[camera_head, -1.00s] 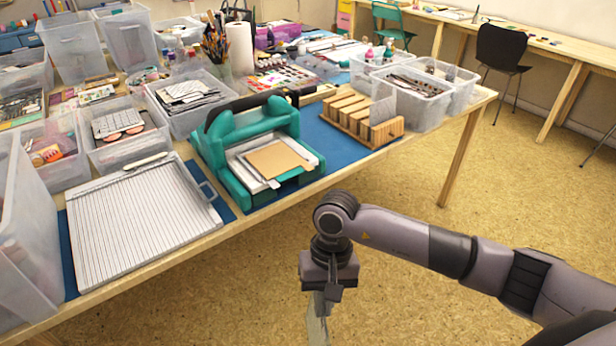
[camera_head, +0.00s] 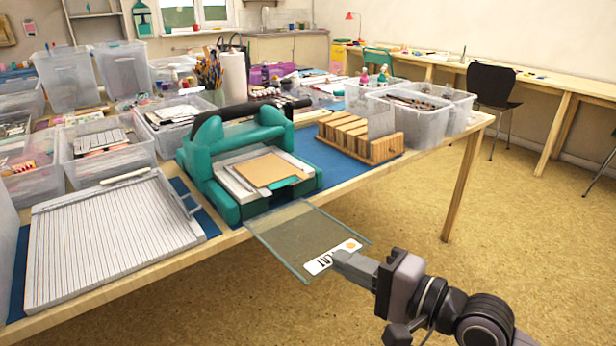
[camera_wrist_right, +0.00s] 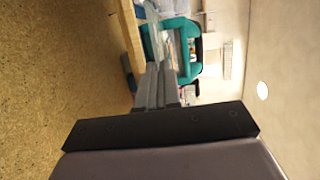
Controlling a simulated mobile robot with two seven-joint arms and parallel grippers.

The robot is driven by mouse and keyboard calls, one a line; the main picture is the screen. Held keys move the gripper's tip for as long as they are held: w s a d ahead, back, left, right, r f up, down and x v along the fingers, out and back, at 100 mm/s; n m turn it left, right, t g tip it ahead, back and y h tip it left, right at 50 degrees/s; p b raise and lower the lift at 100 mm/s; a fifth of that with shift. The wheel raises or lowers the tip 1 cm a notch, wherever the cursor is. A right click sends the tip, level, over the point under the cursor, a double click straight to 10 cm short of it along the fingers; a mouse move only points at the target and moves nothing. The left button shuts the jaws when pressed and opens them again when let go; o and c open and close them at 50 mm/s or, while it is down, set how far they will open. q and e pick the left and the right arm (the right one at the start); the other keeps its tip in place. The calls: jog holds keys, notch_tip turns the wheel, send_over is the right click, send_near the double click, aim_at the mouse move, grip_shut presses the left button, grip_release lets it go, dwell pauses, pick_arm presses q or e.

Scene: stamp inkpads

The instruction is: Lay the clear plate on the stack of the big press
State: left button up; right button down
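The big press (camera_head: 212,150) is teal with a black handle and stands at the table's front edge. A stack (camera_head: 262,172) of a tan sheet on grey-white plates lies in its opening. The clear plate (camera_head: 300,236) has a greenish edge and a white label with an orange dot. My right gripper (camera_head: 340,262) is shut on the plate's near right corner and holds it roughly flat in front of the press, off the table. In the right wrist view, the gripper fingers (camera_wrist_right: 158,88) point at the teal press (camera_wrist_right: 184,48). My left gripper is not in view.
A wooden block rack (camera_head: 358,138) stands right of the press. A grey ridged board (camera_head: 108,236) lies to its left. Clear bins (camera_head: 410,118) and craft supplies crowd the table behind. The floor in front is free.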

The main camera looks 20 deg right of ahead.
aim_at(316, 223)
jog(key=shift+n+y, duration=0.4)
jog(key=shift+y, duration=0.1)
jog(key=w+r, duration=0.1)
jog(key=w, duration=0.3)
jog(key=w+a+r, duration=0.1)
jog(key=w, duration=0.3)
jog(key=w+r+b, duration=0.1)
jog(key=w, duration=0.3)
jog(key=shift+w+a, duration=0.1)
jog(key=shift+a, duration=0.05)
jog(key=shift+t, duration=0.3)
jog(key=w+r, duration=0.1)
jog(key=w, duration=0.1)
jog(key=w+r, duration=0.1)
jog(key=w, duration=0.2)
jog(key=w+d+r, duration=0.1)
jog(key=w, duration=0.1)
jog(key=shift+w+r, duration=0.25)
jog(key=shift+r, duration=0.1)
jog(key=shift+w+d+r+h, duration=0.15)
jog(key=shift+w+r+h, duration=0.15)
jog(key=shift+w, duration=0.1)
jog(key=shift+f, duration=0.1)
